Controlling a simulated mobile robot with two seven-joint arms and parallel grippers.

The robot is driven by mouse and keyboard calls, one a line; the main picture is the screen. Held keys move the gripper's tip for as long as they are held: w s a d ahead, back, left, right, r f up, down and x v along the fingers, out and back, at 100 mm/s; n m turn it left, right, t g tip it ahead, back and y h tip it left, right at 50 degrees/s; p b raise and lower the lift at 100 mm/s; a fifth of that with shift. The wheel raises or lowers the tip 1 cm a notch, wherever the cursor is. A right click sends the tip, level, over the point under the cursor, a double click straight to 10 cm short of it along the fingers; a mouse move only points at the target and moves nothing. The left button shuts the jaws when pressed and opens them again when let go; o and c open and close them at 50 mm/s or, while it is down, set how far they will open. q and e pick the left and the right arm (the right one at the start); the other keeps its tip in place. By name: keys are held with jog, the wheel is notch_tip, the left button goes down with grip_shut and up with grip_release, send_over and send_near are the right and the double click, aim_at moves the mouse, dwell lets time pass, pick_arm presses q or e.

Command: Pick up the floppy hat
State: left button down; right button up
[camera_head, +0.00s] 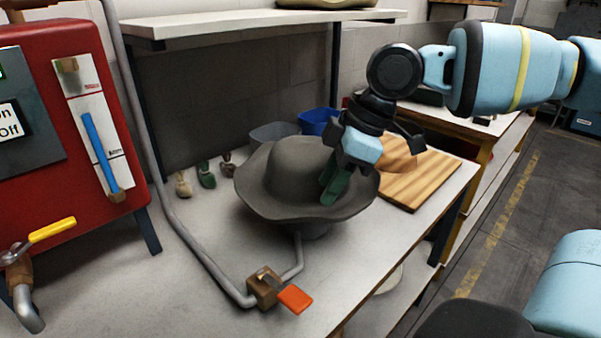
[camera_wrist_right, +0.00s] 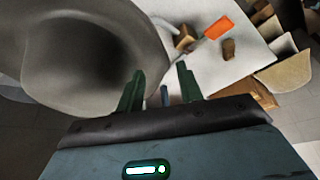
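The floppy hat (camera_head: 290,165) is dark grey with a wide wavy brim. In the head view it sits above the workbench on a support mostly hidden beneath it. My right gripper (camera_head: 333,186) points down at the hat's right side, its green fingers overlapping the crown and brim in the picture. In the right wrist view the hat (camera_wrist_right: 85,55) fills the upper left, and the right gripper (camera_wrist_right: 161,82) has its fingers apart. The brim edge shows close to the left finger; I cannot tell whether it touches. My left gripper is not in view.
A pipe with an orange-handled valve (camera_head: 294,298) runs in front of the hat. A red machine (camera_head: 60,120) stands left. A wooden board (camera_head: 420,180) lies to the right, blue (camera_head: 315,121) and grey bins behind. A shelf (camera_head: 250,22) hangs above the bench's back.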

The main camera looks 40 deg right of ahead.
aim_at(308, 222)
jog(key=shift+x, duration=1.15)
jog(key=shift+s+a+b+x, duration=0.15)
jog(key=shift+b+x, duration=0.25)
jog(key=shift+x, duration=1)
jog(key=shift+s+a+b+x, duration=0.15)
jog(key=shift+b+x, duration=0.2)
jog(key=shift+x, duration=1)
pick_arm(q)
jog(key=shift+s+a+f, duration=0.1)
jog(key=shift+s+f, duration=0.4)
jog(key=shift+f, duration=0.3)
pick_arm(e)
jog(key=shift+c, duration=0.4)
grip_shut()
